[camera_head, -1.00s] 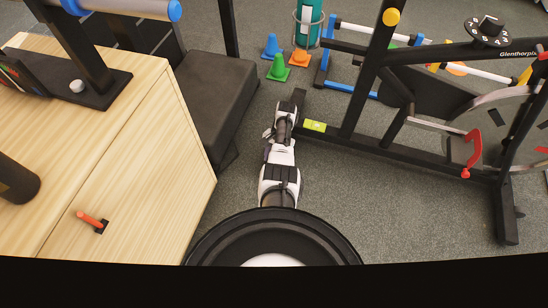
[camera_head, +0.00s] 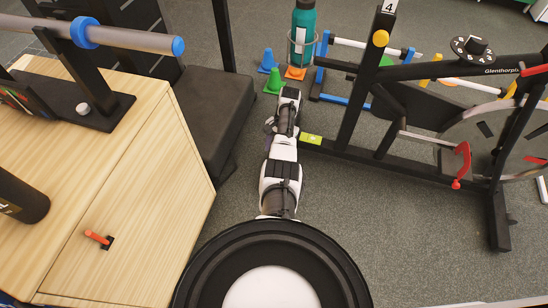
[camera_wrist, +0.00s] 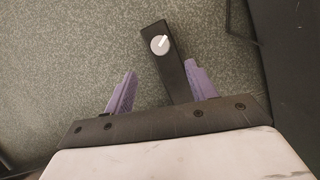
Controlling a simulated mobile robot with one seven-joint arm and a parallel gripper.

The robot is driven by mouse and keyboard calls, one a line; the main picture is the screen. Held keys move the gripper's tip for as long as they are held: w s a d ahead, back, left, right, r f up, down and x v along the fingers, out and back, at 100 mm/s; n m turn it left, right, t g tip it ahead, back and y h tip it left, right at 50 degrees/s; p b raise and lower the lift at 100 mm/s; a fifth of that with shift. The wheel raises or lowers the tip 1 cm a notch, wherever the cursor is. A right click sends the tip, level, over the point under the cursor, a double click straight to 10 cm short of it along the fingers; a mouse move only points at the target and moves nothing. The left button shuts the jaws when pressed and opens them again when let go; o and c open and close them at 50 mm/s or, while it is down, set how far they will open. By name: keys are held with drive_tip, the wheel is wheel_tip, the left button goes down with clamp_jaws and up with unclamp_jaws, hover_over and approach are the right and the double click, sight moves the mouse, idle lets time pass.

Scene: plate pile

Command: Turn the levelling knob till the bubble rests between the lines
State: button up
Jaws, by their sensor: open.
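The levelling knob (camera_wrist: 160,44) is a pale grey disc with a white line, on the end of a black bar (camera_wrist: 174,76) in the wrist view. My gripper (camera_wrist: 158,68) is open, its purple fingers apart on either side of the bar. The knob lies just beyond the fingertips, near the middle of the gap, and nothing is held. In the head view my arm hides the knob. The yellow-green level vial (camera_head: 311,139) sits on the black frame of the exercise bike (camera_head: 370,150), right of my arm. Its bubble and lines are too small to make out.
A black padded bench (camera_head: 204,115) and a wooden cabinet (camera_head: 140,170) with an orange handle (camera_head: 97,237) stand to the left. Small cones (camera_head: 273,80) and a teal bottle (camera_head: 304,30) are beyond my arm.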

drive_tip(key=shift+v, duration=1.25)
